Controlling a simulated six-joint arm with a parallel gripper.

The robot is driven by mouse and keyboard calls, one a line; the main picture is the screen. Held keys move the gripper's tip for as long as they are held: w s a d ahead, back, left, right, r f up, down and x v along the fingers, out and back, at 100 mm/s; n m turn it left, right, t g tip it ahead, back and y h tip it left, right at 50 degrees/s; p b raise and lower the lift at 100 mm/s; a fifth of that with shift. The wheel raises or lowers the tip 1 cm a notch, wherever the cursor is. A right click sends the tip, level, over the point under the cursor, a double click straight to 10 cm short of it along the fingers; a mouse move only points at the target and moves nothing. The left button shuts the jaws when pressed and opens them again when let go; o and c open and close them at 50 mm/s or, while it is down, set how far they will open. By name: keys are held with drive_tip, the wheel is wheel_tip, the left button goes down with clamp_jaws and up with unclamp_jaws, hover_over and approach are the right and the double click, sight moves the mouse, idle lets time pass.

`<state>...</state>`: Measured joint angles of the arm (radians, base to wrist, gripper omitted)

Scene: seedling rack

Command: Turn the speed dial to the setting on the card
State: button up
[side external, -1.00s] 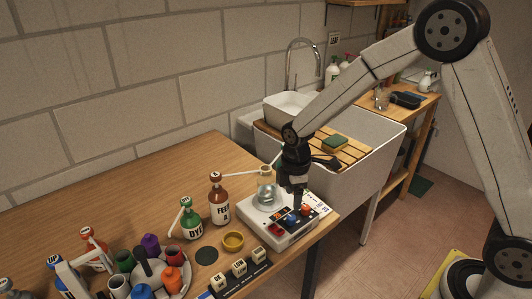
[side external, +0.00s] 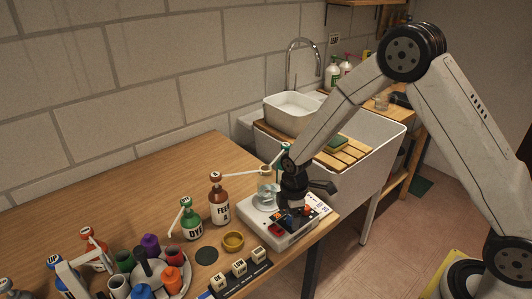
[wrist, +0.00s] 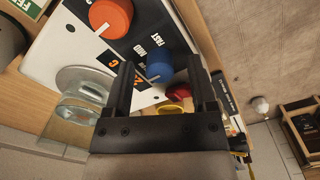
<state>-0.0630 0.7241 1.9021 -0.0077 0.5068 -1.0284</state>
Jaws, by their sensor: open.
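A white benchtop machine (side external: 283,234) stands at the table's right edge. Its blue dial (wrist: 159,66), with FAST and MID printed beside it, shows in the wrist view. An orange dial (wrist: 111,17) with a pale pointer mark is up and to the left of it. My gripper (wrist: 160,68) is open, and the blue dial appears between its two fingertips. I cannot tell whether the fingers touch it. In the side view my gripper (side external: 291,204) is low over the machine's panel and partly covers the dials. I cannot make out the setting card for certain.
A red control (wrist: 178,92) sits close to the right finger. A glass vessel (side external: 266,190) stands on the machine's left part. Brown (side external: 218,200) and green (side external: 190,220) bottles, a yellow cup (side external: 233,240) and labelled blocks (side external: 239,268) stand to the left.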

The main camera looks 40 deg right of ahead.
drive_tip(key=shift+f, duration=0.1)
drive_tip(key=shift+c, duration=0.2)
clamp_jaws()
drive_tip(key=shift+m, duration=0.5)
drive_tip(key=m, duration=1.1)
drive_tip(key=shift+m, duration=0.3)
drive_tip(key=m, duration=0.5)
drive_tip(key=shift+a, duration=0.1)
drive_tip(key=m, duration=0.6)
drive_tip(key=shift+m, duration=0.3)
